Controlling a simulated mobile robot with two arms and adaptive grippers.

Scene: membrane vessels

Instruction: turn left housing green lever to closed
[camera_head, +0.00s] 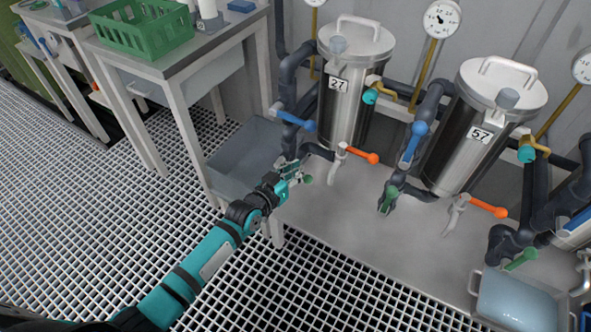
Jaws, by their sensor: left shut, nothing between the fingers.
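The left housing (345,105) is a steel cylinder with a lid handle and the label 27. At its lower left, the small round end of a green lever (307,180) shows just beyond my left gripper; the rest of that lever is hidden, so its angle cannot be told. My left gripper (293,170) is shut and empty, beside the low dark pipe below the housing. Whether it touches the lever cannot be told. My right gripper is not in view.
Housing 57 (465,140) stands to the right with its own green lever (389,199). Blue lever (294,119) and orange lever (361,154) are near the left housing. A grey tub (240,150) and a table with a green crate (142,38) are left.

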